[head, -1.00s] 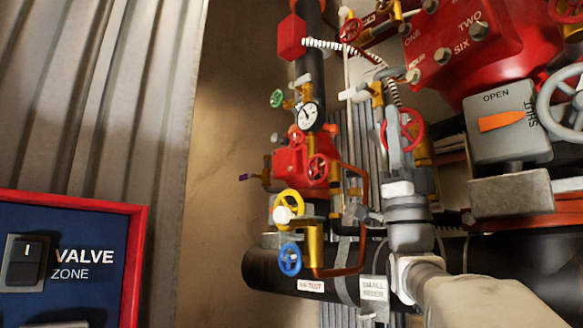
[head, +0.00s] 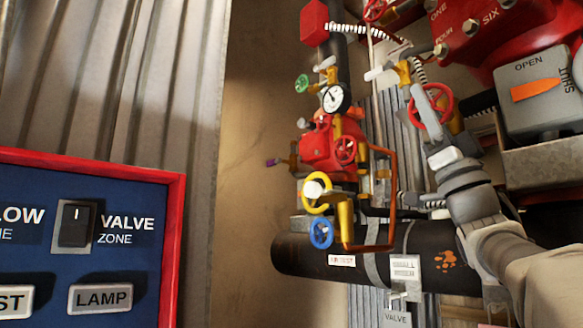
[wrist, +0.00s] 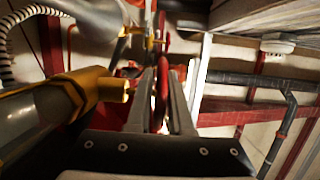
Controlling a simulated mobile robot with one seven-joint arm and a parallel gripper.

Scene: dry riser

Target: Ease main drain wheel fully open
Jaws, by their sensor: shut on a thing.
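The red handwheel (head: 440,101) that I take for the main drain wheel is right of centre in the head view, on a brass valve body. My gripper (head: 418,97) is shut on its rim, and the grey fingers cover part of the wheel. In the wrist view the red rim (wrist: 163,88) stands nearly edge-on between the two fingers of my gripper (wrist: 163,75). No label on this wheel is readable, and how far it is turned cannot be told.
A red valve block with a gauge (head: 335,97), a yellow wheel (head: 318,194) and a blue wheel (head: 321,233) stand left of my arm. A grey OPEN/SHUT box (head: 540,97) is at right. A brass fitting (wrist: 95,88) is close beside my fingers. A blue panel (head: 120,195) is at lower left.

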